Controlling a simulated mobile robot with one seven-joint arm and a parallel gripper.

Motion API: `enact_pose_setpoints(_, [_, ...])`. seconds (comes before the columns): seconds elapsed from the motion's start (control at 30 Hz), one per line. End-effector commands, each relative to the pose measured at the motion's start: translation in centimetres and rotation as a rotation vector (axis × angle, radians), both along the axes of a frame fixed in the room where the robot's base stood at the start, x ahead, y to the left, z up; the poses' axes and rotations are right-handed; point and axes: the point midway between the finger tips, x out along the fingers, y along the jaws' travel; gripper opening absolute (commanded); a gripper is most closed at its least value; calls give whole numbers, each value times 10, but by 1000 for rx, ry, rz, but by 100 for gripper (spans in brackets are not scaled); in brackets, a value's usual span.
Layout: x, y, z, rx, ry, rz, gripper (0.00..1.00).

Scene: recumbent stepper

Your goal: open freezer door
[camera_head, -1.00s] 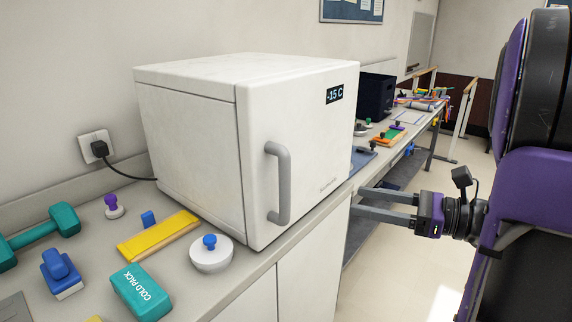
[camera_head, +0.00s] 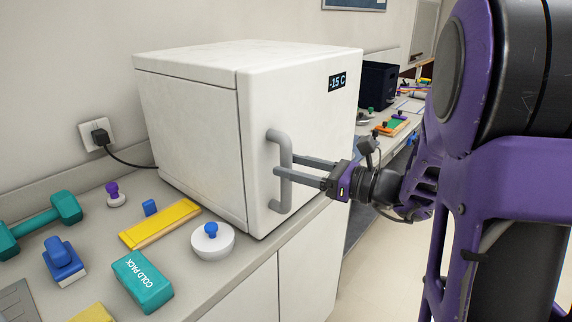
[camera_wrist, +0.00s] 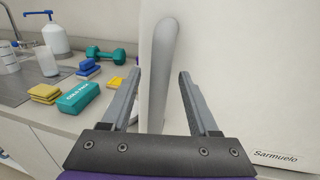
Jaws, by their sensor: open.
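The white freezer (camera_head: 195,130) stands on the counter with its door (camera_head: 310,125) shut. The door carries a small display reading -15 C and a grey vertical bar handle (camera_head: 285,165). My gripper (camera_head: 276,166) is open in front of the door at mid-handle height. Whether a finger touches the handle or the door, I cannot tell.
A dark bin (camera_head: 380,83) stands behind the freezer.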

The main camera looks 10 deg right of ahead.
Motion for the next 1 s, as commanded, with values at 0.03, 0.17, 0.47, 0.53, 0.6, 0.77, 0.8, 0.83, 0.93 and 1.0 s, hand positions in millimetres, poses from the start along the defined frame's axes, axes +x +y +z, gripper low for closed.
enact_pose_setpoints(0.03, [3,6,0,0,0,4,61])
enact_pose_setpoints(0.17, [9,14,0,1,1,1,61])
enact_pose_setpoints(0.47, [10,16,0,0,0,1,61])
enact_pose_setpoints(0.53, [10,16,0,0,0,1,54])
enact_pose_setpoints(0.6, [10,16,0,0,0,1,41])
enact_pose_setpoints(0.77, [10,16,0,0,0,1,12])
enact_pose_setpoints(0.8, [10,16,0,0,0,1,5])
enact_pose_setpoints(0.83, [10,16,0,0,0,1,0])
enact_pose_setpoints(0.93, [10,16,0,0,0,1,0])
enact_pose_setpoints(1.0, [10,16,0,0,0,0,0])
